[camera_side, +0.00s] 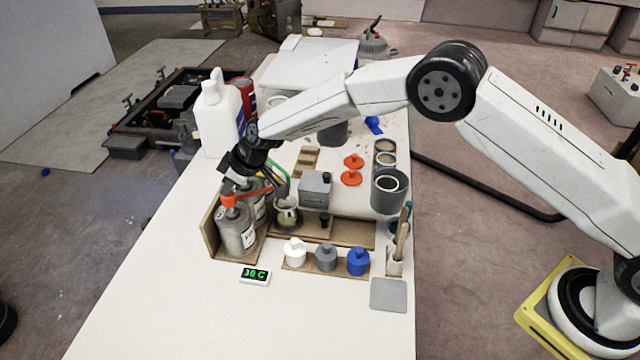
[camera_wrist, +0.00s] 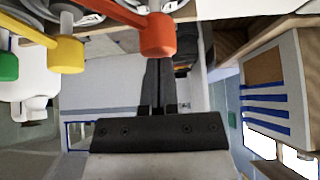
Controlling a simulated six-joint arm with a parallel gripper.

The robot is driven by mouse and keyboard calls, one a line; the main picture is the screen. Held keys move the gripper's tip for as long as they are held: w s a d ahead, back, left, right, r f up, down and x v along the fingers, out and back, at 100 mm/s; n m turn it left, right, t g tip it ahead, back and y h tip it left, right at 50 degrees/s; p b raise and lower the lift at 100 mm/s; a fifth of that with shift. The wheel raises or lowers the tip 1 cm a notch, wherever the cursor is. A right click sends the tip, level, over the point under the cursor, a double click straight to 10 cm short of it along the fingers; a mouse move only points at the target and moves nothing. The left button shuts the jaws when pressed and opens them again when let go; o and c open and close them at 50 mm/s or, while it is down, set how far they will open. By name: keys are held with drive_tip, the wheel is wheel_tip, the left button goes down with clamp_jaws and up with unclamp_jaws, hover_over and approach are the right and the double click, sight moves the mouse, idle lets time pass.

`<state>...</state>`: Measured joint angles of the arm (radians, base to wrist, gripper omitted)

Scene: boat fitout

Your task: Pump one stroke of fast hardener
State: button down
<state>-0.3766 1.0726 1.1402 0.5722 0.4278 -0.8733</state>
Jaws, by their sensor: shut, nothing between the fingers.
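Grey metal cans (camera_side: 238,236) with pump heads stand in a wooden holder at the left of the bench. The nearest can carries a red-orange pump head (camera_side: 229,198), which also shows large in the wrist view (camera_wrist: 158,38). Yellow (camera_wrist: 66,54) and green (camera_wrist: 8,66) heads are beside it. I cannot read which can is fast hardener. My gripper (camera_side: 232,182) is shut and empty, close over the red-orange head; its fingers (camera_wrist: 158,75) are partly hidden behind that head in the wrist view. Contact is unclear. A small clear cup (camera_side: 288,215) stands right of the cans.
A white jug (camera_side: 217,118) stands behind the cans. A grey box (camera_side: 315,188) and dark grey pot (camera_side: 388,192) are further right. The front left bench is clear.

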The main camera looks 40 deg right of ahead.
drive_tip(key=shift+s+f, duration=0.1)
drive_tip(key=shift+f, duration=1.05)
drive_tip(key=shift+r, duration=2.35)
drive_tip(key=shift+r, duration=0.1)
drive_tip(key=shift+r, duration=1.4)
drive_tip(key=shift+d, duration=0.1)
